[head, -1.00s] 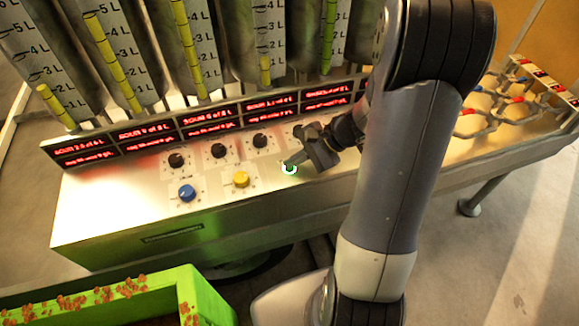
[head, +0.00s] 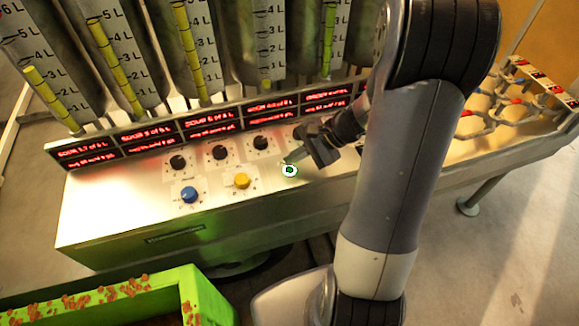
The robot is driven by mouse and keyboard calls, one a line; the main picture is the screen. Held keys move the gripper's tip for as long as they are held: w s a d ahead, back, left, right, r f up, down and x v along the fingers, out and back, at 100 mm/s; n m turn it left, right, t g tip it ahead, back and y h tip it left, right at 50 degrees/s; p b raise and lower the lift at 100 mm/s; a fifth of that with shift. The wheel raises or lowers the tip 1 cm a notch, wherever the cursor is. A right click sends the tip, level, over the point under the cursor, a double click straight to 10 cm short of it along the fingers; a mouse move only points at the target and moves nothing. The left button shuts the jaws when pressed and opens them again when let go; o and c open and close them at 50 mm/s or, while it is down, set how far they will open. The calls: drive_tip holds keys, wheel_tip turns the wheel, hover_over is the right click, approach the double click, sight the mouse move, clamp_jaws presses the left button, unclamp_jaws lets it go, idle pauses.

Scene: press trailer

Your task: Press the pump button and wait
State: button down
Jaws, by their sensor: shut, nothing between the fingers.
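A small round push button (head: 289,170) with a white and green lit face sits on the metal panel, right of the yellow knob (head: 241,180). My gripper (head: 298,157) is shut and empty, its tip just behind and above the button. I cannot tell whether the tip touches it. Tall gauge tubes with yellow and green level bars stand behind the panel; the leftmost yellow bar (head: 50,97) is short. Red lit displays (head: 210,122) run below the tubes, their small text mostly unreadable. Part of the displays is hidden behind my arm.
A blue knob (head: 189,194) and several black knobs (head: 220,152) are near the button. A green bin (head: 208,298) with reddish bits stands at the lower left. A rack of looped pipes (head: 515,100) is at the right.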

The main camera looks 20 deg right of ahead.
drive_tip(key=shift+r+p, duration=1.3)
drive_tip(key=shift+r, duration=0.8)
wheel_tip(320, 180, up, 10)
drive_tip(key=p, duration=0.8)
hover_over(294, 171)
drive_tip(key=shift+w+d, duration=0.1)
drive_tip(key=shift+w, duration=0.05)
drive_tip(key=shift+f, duration=0.1)
wheel_tip(294, 171, down, 11)
drive_tip(key=b, duration=0.9)
